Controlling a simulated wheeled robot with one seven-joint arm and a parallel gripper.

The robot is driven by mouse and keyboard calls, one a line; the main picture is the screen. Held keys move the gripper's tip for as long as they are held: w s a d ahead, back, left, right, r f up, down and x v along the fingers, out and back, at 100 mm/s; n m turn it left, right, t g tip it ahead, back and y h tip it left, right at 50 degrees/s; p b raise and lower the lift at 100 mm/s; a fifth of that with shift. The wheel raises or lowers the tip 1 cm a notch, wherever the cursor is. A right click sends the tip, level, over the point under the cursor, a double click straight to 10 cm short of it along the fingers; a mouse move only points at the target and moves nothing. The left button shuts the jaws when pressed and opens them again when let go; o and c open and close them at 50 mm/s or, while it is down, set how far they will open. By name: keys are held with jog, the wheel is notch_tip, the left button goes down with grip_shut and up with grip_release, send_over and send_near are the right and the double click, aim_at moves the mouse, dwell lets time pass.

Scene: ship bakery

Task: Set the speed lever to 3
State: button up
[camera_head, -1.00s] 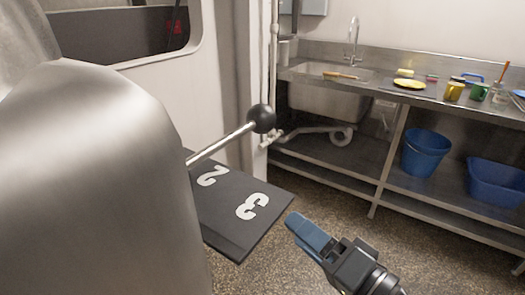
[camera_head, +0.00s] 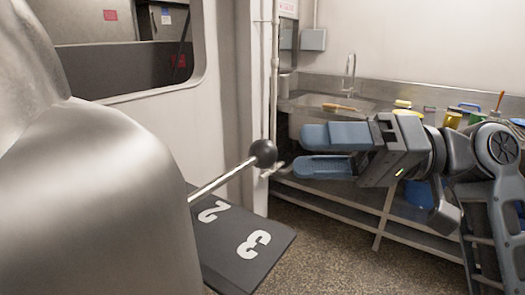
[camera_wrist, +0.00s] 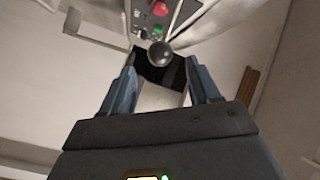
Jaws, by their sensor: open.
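The speed lever is a metal rod (camera_head: 222,179) with a black ball knob (camera_head: 263,153). It sticks out to the right over a dark plate (camera_head: 240,230) with white numerals 2 and 3. The rod lies nearest the 2 in the head view; its base is hidden behind the machine's rounded body. My gripper (camera_head: 298,150) is open and empty, just right of the knob and at about its height, its blue fingers pointing left. In the wrist view the knob (camera_wrist: 160,54) is ahead of and between the open fingers, apart from them.
The large metal machine body (camera_head: 90,190) fills the left. Behind my arm stand a steel sink counter (camera_head: 300,102) with cups and cloths, and a vertical pipe (camera_head: 274,80). The wrist view shows a panel with a green button (camera_wrist: 159,29) and a red one (camera_wrist: 160,9). Speckled floor is free below.

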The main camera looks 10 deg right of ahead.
aim_at(263, 154)
jog(key=a, duration=0.3)
jog(key=w+a+p, duration=0.1)
jog(key=a, duration=0.2)
jog(key=shift+w+a, duration=0.2)
jog(key=shift+a, duration=0.2)
grip_shut()
